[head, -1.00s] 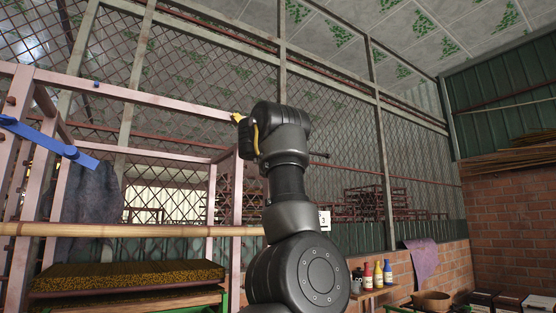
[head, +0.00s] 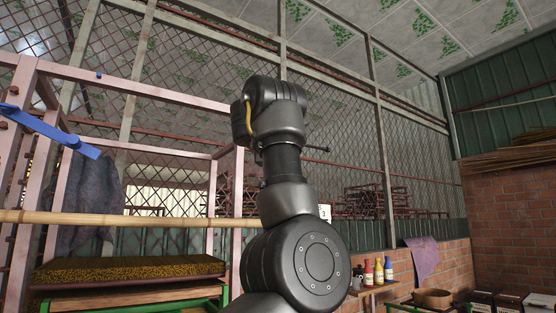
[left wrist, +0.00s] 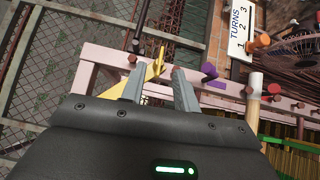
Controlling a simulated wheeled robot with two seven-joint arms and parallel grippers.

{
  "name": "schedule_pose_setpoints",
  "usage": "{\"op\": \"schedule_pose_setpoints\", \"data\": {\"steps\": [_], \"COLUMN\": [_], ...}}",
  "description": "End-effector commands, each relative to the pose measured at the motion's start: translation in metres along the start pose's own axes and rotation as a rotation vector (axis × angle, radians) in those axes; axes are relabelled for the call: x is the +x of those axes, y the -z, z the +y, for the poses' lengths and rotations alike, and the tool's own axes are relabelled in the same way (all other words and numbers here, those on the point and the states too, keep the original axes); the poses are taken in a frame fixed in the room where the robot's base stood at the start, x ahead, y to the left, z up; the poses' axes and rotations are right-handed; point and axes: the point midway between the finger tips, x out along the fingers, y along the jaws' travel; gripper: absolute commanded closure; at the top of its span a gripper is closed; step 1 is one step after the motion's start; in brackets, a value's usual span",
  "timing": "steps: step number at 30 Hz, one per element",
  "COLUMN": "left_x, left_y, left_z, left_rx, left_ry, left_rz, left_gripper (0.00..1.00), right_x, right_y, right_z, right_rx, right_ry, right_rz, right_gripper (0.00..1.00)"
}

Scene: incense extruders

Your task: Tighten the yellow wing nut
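In the left wrist view the yellow wing nut (left wrist: 146,76) sits at a pink frame (left wrist: 97,54). It is by the left-hand finger of my left gripper (left wrist: 159,68) and partly hidden by that finger. The two grey fingers are apart, and I cannot tell whether a wing of the nut lies between them or whether a finger touches it. In the head view my arm stands in the middle and hides the gripper and the nut. My right gripper is in neither view.
In the left wrist view a purple knob (left wrist: 209,70), an orange knob (left wrist: 261,41) and a sign reading "TURNS" (left wrist: 241,28) are to the right. In the head view a blue bar (head: 45,129) and a bamboo pole (head: 130,218) are at left. Bottles (head: 378,269) stand on a right shelf.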

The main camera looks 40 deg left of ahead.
Motion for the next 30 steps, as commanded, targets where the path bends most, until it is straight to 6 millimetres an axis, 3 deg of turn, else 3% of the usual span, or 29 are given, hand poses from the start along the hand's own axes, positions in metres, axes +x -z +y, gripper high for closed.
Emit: {"op": "schedule_pose_setpoints", "data": {"steps": [4,12,30], "left_x": [-0.031,-0.063,-0.069], "left_y": [0.0,0.0,0.0], "left_z": [-0.007,-0.004,0.0], "left_rx": [-0.002,0.0,0.001], "left_ry": [-0.003,-0.001,0.0], "left_rz": [-0.003,-0.002,0.0], "left_gripper": [0.69,0.69,0.69], "right_x": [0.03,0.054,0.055], "right_y": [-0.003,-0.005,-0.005], "right_z": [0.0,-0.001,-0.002], "right_rx": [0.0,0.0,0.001], "right_ry": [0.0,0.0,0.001], "right_rz": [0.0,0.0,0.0], "right_gripper": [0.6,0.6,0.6]}}
